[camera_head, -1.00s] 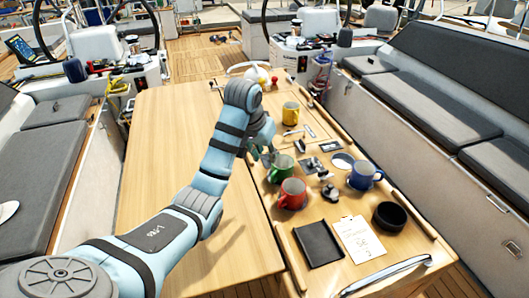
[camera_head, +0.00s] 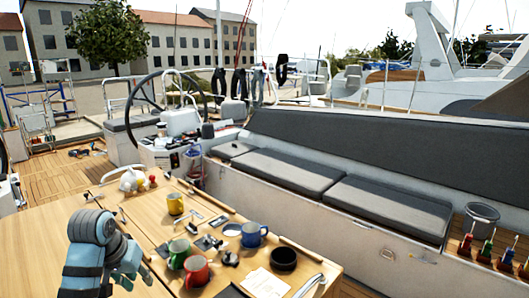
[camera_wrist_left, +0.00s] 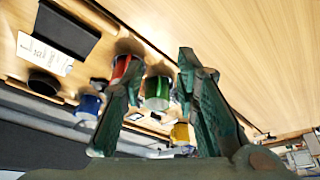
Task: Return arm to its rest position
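My left arm (camera_head: 86,255) comes up from the lower left in the head view. My left gripper (camera_head: 128,268) is above the wooden table (camera_head: 40,240), left of the green mug (camera_head: 178,252) and apart from it. In the left wrist view my left gripper (camera_wrist_left: 160,68) has its two dark green fingers spread, with nothing held between them. The green mug (camera_wrist_left: 158,92) shows beyond the gap. My right arm and right gripper are out of view.
Red (camera_head: 196,273), blue (camera_head: 253,235) and yellow (camera_head: 175,203) mugs, a black bowl (camera_head: 283,259) and a paper sheet (camera_head: 265,284) lie on the table's right part. A cushioned bench (camera_head: 290,170) runs along the right. The table's left part is clear.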

